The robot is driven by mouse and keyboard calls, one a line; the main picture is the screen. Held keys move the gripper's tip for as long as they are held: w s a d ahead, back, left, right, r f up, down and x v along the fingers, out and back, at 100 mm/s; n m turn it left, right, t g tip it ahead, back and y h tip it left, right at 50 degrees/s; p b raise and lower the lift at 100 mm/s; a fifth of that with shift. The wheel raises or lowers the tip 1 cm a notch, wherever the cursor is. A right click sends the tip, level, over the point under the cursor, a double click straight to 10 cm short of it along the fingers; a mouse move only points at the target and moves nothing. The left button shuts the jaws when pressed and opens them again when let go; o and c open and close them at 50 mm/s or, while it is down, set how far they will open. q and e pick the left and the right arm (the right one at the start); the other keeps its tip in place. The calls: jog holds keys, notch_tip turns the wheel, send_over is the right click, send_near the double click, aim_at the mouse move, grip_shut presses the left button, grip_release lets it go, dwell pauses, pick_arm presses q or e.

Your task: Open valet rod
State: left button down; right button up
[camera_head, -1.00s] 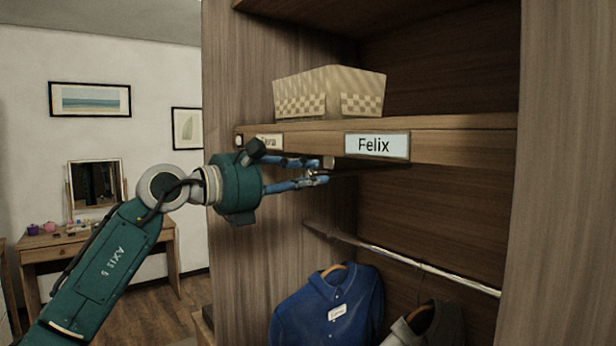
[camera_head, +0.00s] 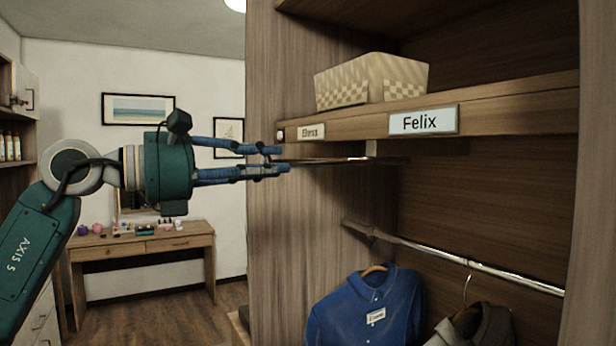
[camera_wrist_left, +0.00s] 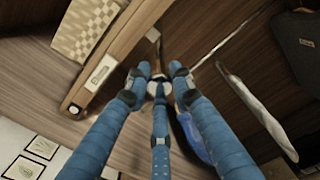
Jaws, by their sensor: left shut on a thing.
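The valet rod (camera_head: 335,161) is a thin metal rod under the wardrobe shelf. My right gripper is not in view.
The shelf edge (camera_head: 480,112) carries a Felix label (camera_head: 423,122) and a smaller label (camera_head: 311,131). A woven basket (camera_head: 370,85) stands on it. Below, a blue shirt (camera_head: 365,310) and a dark garment hang from a rail (camera_head: 450,260). A dressing table (camera_head: 150,243) stands behind.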

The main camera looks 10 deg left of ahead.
pick_arm(q)
jog(key=v, duration=0.5)
jog(key=shift+s+a+f+b, duration=0.2)
jog(key=shift+s+a+b, duration=0.05)
jog(key=shift+a+b, duration=0.1)
jog(key=shift+d, duration=0.1)
jog(key=c, duration=1.7)
grip_release()
jog(key=shift+c, duration=0.2)
jog(key=shift+r, duration=0.1)
jog(key=v, duration=1.2)
jog(key=shift+w, duration=0.15)
